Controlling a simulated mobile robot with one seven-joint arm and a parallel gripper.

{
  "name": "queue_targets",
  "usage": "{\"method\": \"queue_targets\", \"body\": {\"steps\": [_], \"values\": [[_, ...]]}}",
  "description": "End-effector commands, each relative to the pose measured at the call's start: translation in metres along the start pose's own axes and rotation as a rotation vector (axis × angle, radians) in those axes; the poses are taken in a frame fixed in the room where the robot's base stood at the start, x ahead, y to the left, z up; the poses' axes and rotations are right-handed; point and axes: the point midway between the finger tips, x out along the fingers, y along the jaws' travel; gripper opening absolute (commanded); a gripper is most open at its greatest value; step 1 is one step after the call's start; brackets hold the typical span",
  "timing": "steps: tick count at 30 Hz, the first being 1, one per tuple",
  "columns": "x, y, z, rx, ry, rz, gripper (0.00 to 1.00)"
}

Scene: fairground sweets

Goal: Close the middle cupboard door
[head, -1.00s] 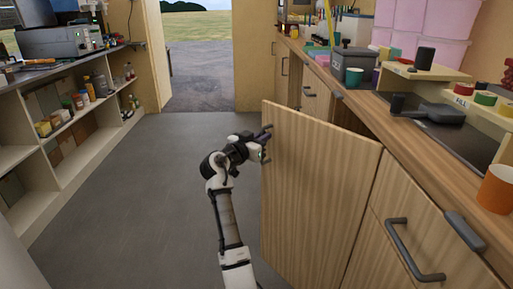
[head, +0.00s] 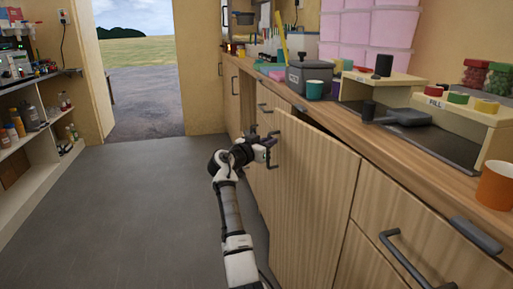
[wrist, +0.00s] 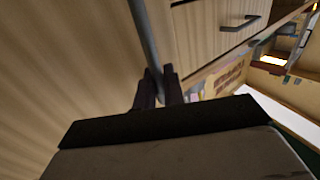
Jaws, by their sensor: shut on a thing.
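The middle cupboard door (head: 312,205) is a light wood panel standing partly open from the counter's front. A dark gap shows above its top edge. Its grey bar handle (wrist: 143,30) runs down from the top of the wrist view to my fingers. My gripper (head: 270,150) is at the door's far, free edge, on the outer side. In the wrist view my gripper's dark fingers (wrist: 159,88) are shut on the handle. The cupboard's inside is hidden by the door.
The counter (head: 400,165) carries a grey bin (head: 308,78), a dark scoop (head: 405,117) and an orange cup (head: 496,186). A nearer front has a grey handle (head: 405,262). Shelves (head: 35,145) stand at the left. The grey floor (head: 130,220) between is clear.

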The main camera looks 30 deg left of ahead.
Motion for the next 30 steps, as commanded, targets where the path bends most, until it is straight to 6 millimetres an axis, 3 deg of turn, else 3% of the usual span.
{"method": "queue_targets", "body": {"steps": [3,10,28,29,30], "values": [[0.023,0.009,0.002,-0.001,-0.002,0.001,0.0],[0.05,0.021,0.002,-0.001,-0.003,-0.001,0.0],[0.062,0.029,0.0,0.001,-0.001,-0.001,0.0],[0.063,0.029,0.0,0.001,-0.001,0.0,0.15],[0.063,0.029,0.0,0.001,-0.001,0.0,0.2]]}}
